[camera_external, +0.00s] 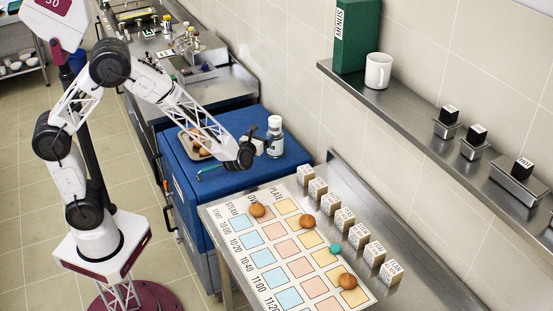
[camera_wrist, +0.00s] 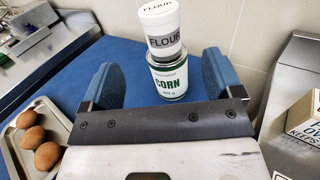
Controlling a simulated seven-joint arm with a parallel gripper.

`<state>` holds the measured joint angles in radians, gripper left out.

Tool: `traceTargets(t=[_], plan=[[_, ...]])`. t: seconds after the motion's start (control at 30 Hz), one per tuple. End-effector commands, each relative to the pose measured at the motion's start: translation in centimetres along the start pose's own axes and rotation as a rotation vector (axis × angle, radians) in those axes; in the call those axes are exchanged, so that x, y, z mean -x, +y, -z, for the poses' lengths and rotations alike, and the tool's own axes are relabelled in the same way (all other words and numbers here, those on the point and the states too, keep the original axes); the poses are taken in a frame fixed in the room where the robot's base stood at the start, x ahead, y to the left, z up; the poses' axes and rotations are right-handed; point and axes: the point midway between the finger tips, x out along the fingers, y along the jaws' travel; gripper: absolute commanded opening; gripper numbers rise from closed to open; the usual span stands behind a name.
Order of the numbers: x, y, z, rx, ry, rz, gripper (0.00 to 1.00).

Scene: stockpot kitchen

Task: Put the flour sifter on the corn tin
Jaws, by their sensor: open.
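The flour sifter (camera_wrist: 163,42), a white shaker with a grey FLOUR band, stands upright on top of the corn tin (camera_wrist: 168,84), a white can with green lettering. The two also show stacked on the blue cabinet top in the external view, the sifter (camera_external: 275,122) above the tin (camera_external: 275,149). My gripper (camera_wrist: 160,78) is open and empty, its blue-padded fingers spread to either side of the tin in the wrist view, with visible gaps. In the external view my gripper (camera_external: 257,146) is just left of the stack. The lower tin is partly hidden by the gripper body.
A tray (camera_external: 184,142) with brown round items lies left on the blue top (camera_external: 226,174); it also shows in the wrist view (camera_wrist: 13,140). A steel table with a chart (camera_external: 290,250) and labelled blocks (camera_external: 345,219) is in front. The wall is close behind the stack.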

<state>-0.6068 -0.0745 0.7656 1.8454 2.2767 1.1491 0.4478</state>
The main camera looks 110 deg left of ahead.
Motion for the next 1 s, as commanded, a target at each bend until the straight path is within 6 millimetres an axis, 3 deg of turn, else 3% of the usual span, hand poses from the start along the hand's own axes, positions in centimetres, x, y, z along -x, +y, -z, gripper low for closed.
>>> traceTargets(t=[0.67, 0.87, 1.0], plan=[[0.5, 0.0, -0.6, 0.022, 0.007, -0.013, 0.86], [3.1, 0.4, -2.9, 0.125, 0.047, -0.076, 0.86], [6.5, 1.1, -5.2, 0.253, 0.102, -0.152, 0.86]])
